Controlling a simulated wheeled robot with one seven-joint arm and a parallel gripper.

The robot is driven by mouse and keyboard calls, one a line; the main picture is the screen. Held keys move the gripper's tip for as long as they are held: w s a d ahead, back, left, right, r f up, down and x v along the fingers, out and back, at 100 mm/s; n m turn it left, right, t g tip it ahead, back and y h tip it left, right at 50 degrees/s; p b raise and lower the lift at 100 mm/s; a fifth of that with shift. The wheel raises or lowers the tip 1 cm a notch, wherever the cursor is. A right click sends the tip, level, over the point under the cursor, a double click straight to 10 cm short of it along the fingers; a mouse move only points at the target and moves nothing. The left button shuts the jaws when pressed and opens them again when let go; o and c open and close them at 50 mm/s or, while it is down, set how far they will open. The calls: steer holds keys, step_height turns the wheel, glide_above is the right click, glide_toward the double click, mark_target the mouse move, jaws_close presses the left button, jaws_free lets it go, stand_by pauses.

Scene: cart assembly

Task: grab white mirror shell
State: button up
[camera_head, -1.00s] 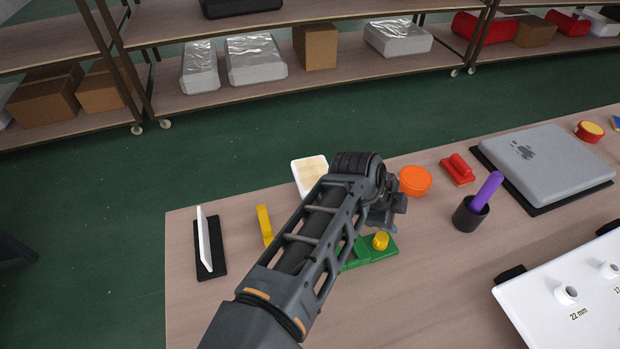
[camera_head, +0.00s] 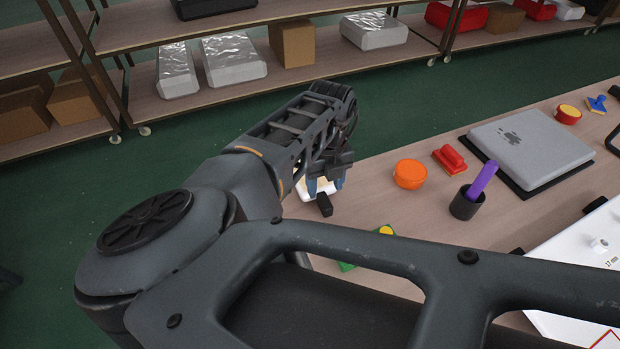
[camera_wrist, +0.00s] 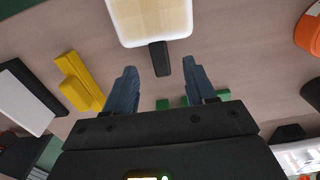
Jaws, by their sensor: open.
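The white mirror shell (camera_wrist: 150,38) is at the top of the wrist view, a white rimmed piece with a pale beige inside and a black stem (camera_wrist: 159,58) pointing towards me. In the head view my gripper partly hides the shell (camera_head: 302,190); its stem (camera_head: 324,205) shows just below the fingers. My gripper (camera_wrist: 160,68) is open and empty, with blue-grey fingers. In the wrist view the stem's end appears between the two fingertips, apart from both. I cannot tell how far above it they are. The gripper also shows in the head view (camera_head: 326,185).
A yellow piece (camera_wrist: 78,82) and a white panel (camera_wrist: 22,97) on a black base lie left in the wrist view. Green parts (camera_wrist: 208,96) show behind the fingers. An orange round piece (camera_head: 410,174), a red piece (camera_head: 450,158) and a black cup (camera_head: 466,204) stand to the right.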

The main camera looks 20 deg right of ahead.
mark_target(324, 198)
steer(key=shift+f+b, duration=2.15)
steer(key=shift+f, duration=0.9)
steer(key=shift+r, duration=0.1)
jaws_close()
